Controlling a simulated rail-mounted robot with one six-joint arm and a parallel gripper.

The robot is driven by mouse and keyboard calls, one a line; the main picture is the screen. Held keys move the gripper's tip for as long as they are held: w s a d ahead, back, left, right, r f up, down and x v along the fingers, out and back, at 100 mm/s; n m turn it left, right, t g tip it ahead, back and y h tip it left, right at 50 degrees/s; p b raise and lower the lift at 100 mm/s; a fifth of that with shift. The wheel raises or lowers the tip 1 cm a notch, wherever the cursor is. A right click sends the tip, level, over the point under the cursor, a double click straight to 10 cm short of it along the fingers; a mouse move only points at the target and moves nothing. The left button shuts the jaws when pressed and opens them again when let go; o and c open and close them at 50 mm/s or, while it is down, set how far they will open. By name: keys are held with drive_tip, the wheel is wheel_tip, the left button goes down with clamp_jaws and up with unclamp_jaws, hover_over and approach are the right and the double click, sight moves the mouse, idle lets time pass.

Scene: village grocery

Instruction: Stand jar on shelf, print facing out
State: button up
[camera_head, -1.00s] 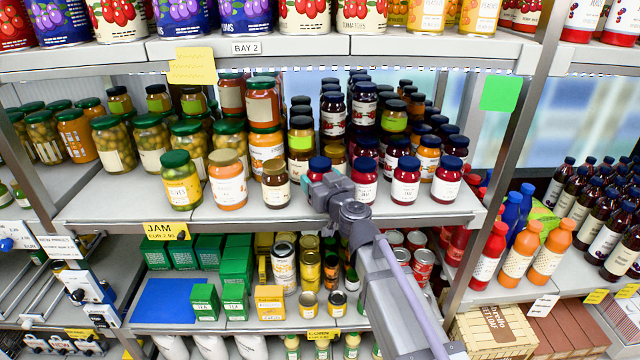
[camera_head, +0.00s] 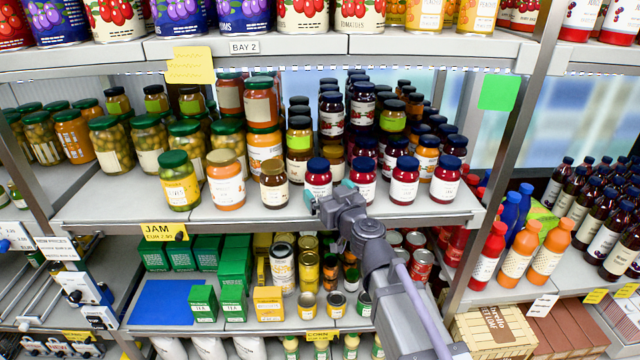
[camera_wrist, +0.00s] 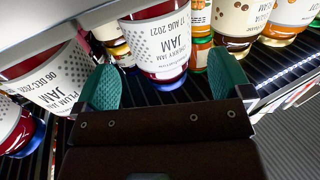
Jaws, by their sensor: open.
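A dark red jam jar (camera_head: 318,180) with a blue lid and a white label stands upright at the front of the middle shelf (camera_head: 250,222). Its label faces out. My gripper (camera_head: 329,194) is open just in front of the jar, its teal fingers apart. Nothing is held.
A similar red jar (camera_head: 363,180) stands close on the right, and a dark jar (camera_head: 274,186) on the left. More red jars continue right. A yellow JAM tag (camera_head: 165,232) hangs on the shelf edge.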

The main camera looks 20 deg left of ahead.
drive_tip(key=v, duration=0.5)
drive_tip(key=shift+s+d, duration=0.1)
drive_tip(key=shift+s, duration=0.05)
drive_tip(key=s+d+f+m+g+h, duration=0.35)
drive_tip(key=d+f, duration=0.25)
drive_tip(key=d, duration=0.5)
drive_tip(key=s+d+f+m+g+h, duration=0.2)
drive_tip(key=s+d+f+g+h, duration=0.3)
drive_tip(key=d, duration=0.6)
drive_tip(key=s+d+f+m+g+h, duration=0.35)
drive_tip(key=d+f+g, duration=0.2)
drive_tip(key=d, duration=0.65)
wheel_tip(320, 180, down, 12)
drive_tip(key=t+b, duration=0.1)
drive_tip(key=b, duration=1)
drive_tip(key=shift+s+a+h, duration=0.25)
drive_tip(key=shift+s+h, duration=0.05)
drive_tip(key=shift+s, duration=0.05)
drive_tip(key=shift+o, duration=0.3)
drive_tip(key=shift+a+r, duration=0.1)
drive_tip(key=shift+r, duration=0.1)
